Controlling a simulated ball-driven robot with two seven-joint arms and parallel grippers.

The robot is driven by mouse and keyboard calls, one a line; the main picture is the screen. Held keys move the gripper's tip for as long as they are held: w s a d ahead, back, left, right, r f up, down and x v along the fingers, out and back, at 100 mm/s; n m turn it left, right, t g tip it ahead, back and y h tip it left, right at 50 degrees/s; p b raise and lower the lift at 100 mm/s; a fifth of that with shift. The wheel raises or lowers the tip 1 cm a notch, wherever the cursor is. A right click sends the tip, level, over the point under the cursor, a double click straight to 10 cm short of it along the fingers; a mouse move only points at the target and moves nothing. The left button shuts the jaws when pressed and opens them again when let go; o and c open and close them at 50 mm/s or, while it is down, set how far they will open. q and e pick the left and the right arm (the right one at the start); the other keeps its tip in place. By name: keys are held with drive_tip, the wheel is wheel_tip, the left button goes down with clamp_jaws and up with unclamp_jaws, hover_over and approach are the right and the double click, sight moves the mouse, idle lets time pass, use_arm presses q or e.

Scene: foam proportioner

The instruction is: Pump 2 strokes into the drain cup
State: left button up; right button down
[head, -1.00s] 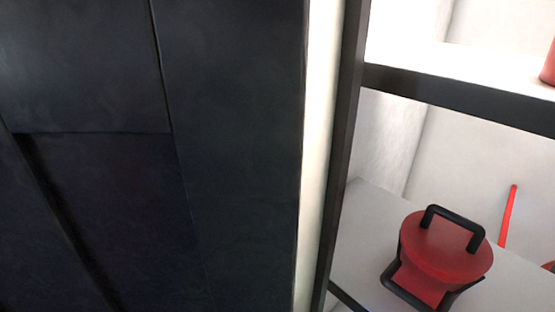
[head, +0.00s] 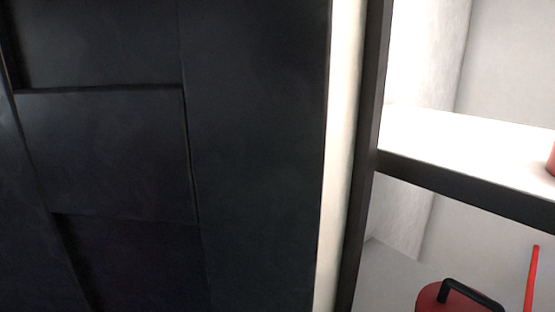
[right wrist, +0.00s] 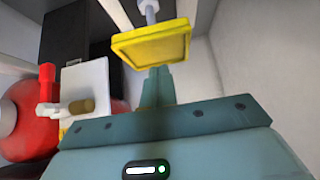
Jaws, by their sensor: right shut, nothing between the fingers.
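In the right wrist view my right gripper (right wrist: 157,78) is shut and empty. Its narrow teal fingers point up the picture, just below a yellow square plate-like piece (right wrist: 150,45) with a grey rod above it. I cannot tell whether the fingers touch it. To the left is a rounded red body (right wrist: 25,125) with a red-and-white fitting, a white block (right wrist: 85,90) and a brass-coloured knob (right wrist: 81,106). I cannot make out the pump handle or drain cup with certainty. My left gripper is out of view.
In the head view a large dark panelled surface (head: 260,150) fills the left. A dark-framed shelf (head: 470,188) stands at the right. Below it is a red lidded container (head: 432,297) with a black handle, cut by the bottom edge, beside a thin red rod (head: 531,278).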

drive_tip(key=shift+f+b, duration=1.85)
drive_tip(key=shift+f, duration=1.1)
wheel_tip(320, 180, up, 6)
drive_tip(key=p, duration=0.6)
drive_tip(key=shift+p, duration=0.35)
